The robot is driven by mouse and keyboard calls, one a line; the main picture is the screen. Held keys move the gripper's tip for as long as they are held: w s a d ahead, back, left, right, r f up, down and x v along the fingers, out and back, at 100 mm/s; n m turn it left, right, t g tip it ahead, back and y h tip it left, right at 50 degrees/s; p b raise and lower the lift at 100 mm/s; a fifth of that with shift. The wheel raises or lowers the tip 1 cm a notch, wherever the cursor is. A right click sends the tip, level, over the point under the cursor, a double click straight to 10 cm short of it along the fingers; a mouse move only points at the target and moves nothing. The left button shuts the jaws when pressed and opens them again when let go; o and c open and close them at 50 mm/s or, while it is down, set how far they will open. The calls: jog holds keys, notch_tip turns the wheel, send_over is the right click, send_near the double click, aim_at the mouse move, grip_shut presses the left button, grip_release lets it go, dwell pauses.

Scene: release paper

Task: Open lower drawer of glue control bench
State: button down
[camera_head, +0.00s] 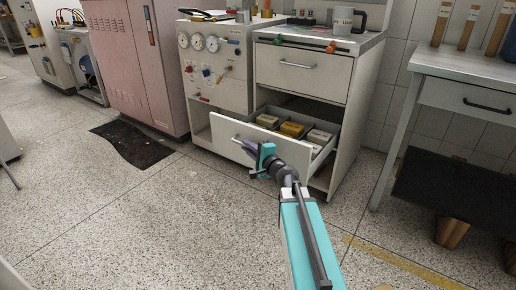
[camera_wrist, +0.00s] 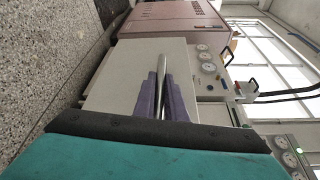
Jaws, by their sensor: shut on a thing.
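The glue control bench (camera_head: 300,97) is a pale grey cabinet in the middle of the head view, with a shut upper drawer (camera_head: 302,72). Its lower drawer (camera_head: 228,133) is pulled out, showing several small yellow and white boxes (camera_head: 291,129) inside. My gripper (camera_head: 252,150) is at the front of the lower drawer, and its body hides part of the front panel. In the wrist view the purple fingers (camera_wrist: 163,98) are closed around the silver bar handle (camera_wrist: 160,75) of the drawer. The wrist view is turned sideways.
A gauge panel (camera_head: 212,60) stands left of the drawers, beside a pink cabinet (camera_head: 135,60). A dark mat (camera_head: 132,143) lies on the floor at the left. A table with a drawer (camera_head: 470,95) stands at the right. The floor in front of the drawer is clear.

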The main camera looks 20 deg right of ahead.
jog(key=shift+s+a, duration=0.1)
jog(key=shift+a, duration=0.05)
jog(key=c, duration=1.8)
grip_release()
jog(key=s+p, duration=0.1)
jog(key=s, duration=0.1)
jog(key=s+p, duration=0.1)
jog(key=shift+s+d+r+p, duration=0.2)
jog(key=shift+d+r+p, duration=0.05)
jog(key=shift+d+p, duration=0.1)
jog(key=shift+s+p, duration=0.1)
jog(key=shift+p, duration=0.2)
jog(key=s+p, duration=0.1)
jog(key=p, duration=0.1)
jog(key=s+p, duration=0.1)
jog(key=p, duration=0.2)
jog(key=shift+d+r, duration=0.1)
jog(key=shift+d, duration=0.1)
